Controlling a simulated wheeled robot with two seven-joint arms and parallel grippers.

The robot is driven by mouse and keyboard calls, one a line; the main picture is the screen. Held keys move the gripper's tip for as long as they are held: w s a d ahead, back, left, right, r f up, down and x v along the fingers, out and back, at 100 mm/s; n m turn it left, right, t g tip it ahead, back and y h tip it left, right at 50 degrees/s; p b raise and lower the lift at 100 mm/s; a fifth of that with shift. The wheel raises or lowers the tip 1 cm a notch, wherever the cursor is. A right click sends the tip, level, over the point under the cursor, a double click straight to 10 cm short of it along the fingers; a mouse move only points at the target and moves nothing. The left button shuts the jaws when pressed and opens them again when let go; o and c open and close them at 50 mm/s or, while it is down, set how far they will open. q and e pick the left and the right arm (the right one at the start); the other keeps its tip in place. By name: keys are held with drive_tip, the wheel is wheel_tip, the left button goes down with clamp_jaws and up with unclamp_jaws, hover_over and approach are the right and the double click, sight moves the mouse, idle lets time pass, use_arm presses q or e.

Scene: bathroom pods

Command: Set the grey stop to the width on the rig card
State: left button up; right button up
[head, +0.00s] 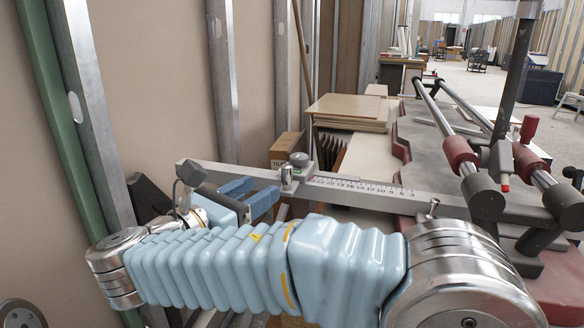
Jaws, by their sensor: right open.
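The grey stop (300,169), with a round knob on top and a small metal cylinder at its front, sits on a long grey rail (232,175). A printed scale (365,187) runs along the rail to the right of the stop; its numbers are too small to read surely. My right gripper (262,192) has blue fingers and is open and empty. It is in front of the rail, left of the stop and apart from it in the picture. My right arm hides the area below the rail. I cannot make out a rig card. My left gripper is not in view.
A red and grey machine (440,150) with two steel bars stands at the right. Boards (350,108) are stacked behind the rail, and a cardboard box (285,150) stands behind the stop. A wall with metal studs (95,110) closes the left side.

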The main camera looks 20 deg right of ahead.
sight(283, 176)
drive_tip(key=x, duration=1.1)
drive_tip(key=shift+w, duration=0.1)
drive_tip(key=shift+c, duration=0.2)
clamp_jaws()
